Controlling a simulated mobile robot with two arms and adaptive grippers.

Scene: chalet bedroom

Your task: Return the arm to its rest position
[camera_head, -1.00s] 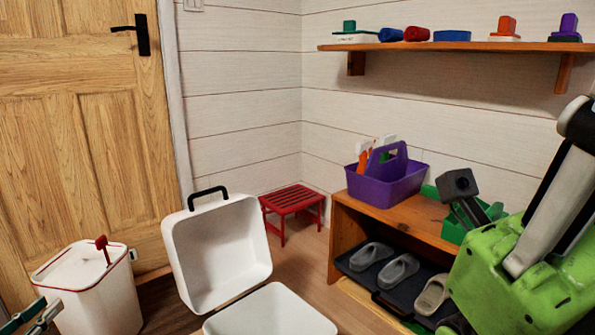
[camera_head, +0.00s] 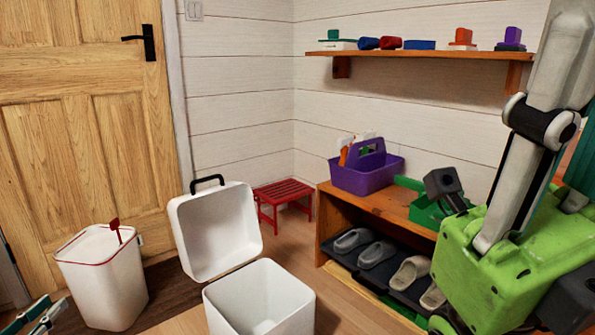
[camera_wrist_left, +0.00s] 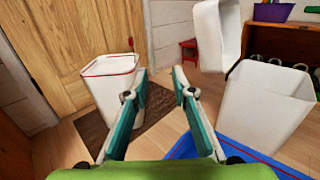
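My left gripper (camera_head: 36,318) shows at the lower left corner of the head view, in front of the white bin. In the left wrist view my left gripper (camera_wrist_left: 158,74) has its two teal fingers spread apart, with only floor and door between them. It is open and empty. My right arm (camera_head: 535,130) stands up at the right of the head view, its pale links bent above a green body part. My right gripper's fingers cannot be made out in either view.
A white bin (camera_head: 103,285) with a red rim and an open white lidded box (camera_head: 257,300) stand ahead. A wooden shoe bench (camera_head: 333,215) bears a purple caddy (camera_head: 353,183). A red stool (camera_head: 283,190) is in the corner. A blue edge (camera_wrist_left: 250,160) lies below the left gripper.

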